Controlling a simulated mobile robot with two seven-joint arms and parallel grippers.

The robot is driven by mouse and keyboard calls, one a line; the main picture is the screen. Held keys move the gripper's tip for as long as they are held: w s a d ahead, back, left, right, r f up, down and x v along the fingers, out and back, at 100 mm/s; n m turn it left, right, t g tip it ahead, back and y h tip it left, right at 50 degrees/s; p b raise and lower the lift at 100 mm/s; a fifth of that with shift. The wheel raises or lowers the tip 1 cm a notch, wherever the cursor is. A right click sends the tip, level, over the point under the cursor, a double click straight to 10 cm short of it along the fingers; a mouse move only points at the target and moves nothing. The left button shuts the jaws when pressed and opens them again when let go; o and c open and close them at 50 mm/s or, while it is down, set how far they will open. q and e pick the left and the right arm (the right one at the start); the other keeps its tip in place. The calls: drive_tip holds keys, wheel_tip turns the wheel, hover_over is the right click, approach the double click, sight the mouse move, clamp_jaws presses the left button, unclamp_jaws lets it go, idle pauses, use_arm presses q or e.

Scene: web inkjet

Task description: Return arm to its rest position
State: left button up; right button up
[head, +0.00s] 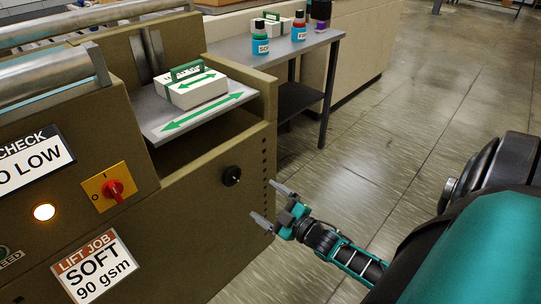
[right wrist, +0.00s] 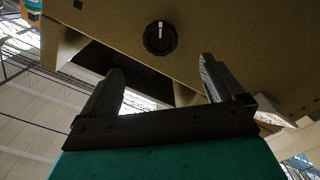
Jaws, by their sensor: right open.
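My right gripper (head: 268,205) is open and empty in the head view, in front of the machine's olive side panel. Its two spread fingers also show in the right wrist view (right wrist: 163,90), with nothing between them. A black knob (head: 232,176) on the panel is to the left of and above the gripper, apart from it. The knob also shows in the right wrist view (right wrist: 160,38), beyond the fingertips. My left gripper is in neither view.
A white block with a green handle (head: 195,92) sits on the machine's grey shelf (head: 170,122). A red switch (head: 113,190) and lit lamp (head: 44,211) are at left. Bottles (head: 299,28) stand on a grey side table (head: 240,47). The tiled floor (head: 440,90) at right is clear.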

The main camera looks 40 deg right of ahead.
drive_tip(key=shift+s, duration=0.35)
use_arm(q)
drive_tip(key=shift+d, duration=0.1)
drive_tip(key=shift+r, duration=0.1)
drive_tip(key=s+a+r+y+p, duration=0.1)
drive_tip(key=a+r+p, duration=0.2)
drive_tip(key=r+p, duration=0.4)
drive_tip(key=p, duration=0.4)
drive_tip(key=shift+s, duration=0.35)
use_arm(e)
drive_tip(key=s+a+r+m+g, duration=0.3)
drive_tip(key=s+a, duration=0.3)
drive_tip(key=a, duration=0.3)
drive_tip(key=s+a+r+m+g, duration=0.3)
drive_tip(key=s+a+r, duration=0.3)
drive_tip(key=a, duration=0.3)
drive_tip(key=shift+a+r+m+g+y, duration=0.3)
drive_tip(key=shift+a+g, duration=0.05)
drive_tip(key=shift+g, duration=0.25)
drive_tip(key=shift+w, duration=0.1)
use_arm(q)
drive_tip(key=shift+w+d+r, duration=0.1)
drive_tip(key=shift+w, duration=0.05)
